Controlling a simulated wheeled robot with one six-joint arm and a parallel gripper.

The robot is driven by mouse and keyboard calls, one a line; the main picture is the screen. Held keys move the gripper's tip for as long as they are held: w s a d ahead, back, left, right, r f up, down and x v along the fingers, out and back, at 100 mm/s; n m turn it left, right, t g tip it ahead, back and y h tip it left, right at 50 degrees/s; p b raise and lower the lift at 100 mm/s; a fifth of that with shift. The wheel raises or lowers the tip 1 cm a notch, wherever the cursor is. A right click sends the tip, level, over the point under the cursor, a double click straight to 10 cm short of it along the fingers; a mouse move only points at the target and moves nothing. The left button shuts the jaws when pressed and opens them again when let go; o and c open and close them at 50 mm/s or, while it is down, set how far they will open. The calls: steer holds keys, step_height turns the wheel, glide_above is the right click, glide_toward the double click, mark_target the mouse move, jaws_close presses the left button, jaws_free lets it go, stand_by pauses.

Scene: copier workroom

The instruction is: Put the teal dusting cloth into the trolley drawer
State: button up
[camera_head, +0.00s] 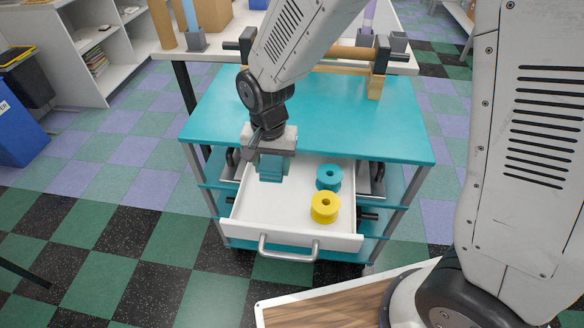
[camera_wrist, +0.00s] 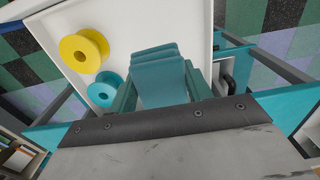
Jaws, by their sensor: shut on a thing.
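The teal dusting cloth (camera_head: 271,167) is a folded stack held below my gripper (camera_head: 270,158), over the left part of the open trolley drawer. In the wrist view the cloth (camera_wrist: 160,75) sits between the two fingers of my gripper (camera_wrist: 157,88), which is shut on it. The white trolley drawer (camera_head: 270,219) is pulled out below the teal trolley top (camera_head: 330,118); its floor and rim also show in the wrist view (camera_wrist: 125,25). I cannot tell whether the cloth touches the drawer floor.
A teal spool (camera_head: 329,178) and a yellow spool (camera_head: 325,207) stand in the drawer's right part. The drawer's front has a grey handle (camera_head: 289,249). The front left of the drawer floor is clear. The trolley top overhangs the drawer's back.

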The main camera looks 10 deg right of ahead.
glide_above(274, 196)
step_height(274, 196, down, 6)
steer(key=shift+r, duration=0.1)
steer(key=shift+f, duration=2.1)
steer(key=shift+f, duration=0.1)
steer(key=o, duration=1)
steer(key=shift+c, duration=0.2)
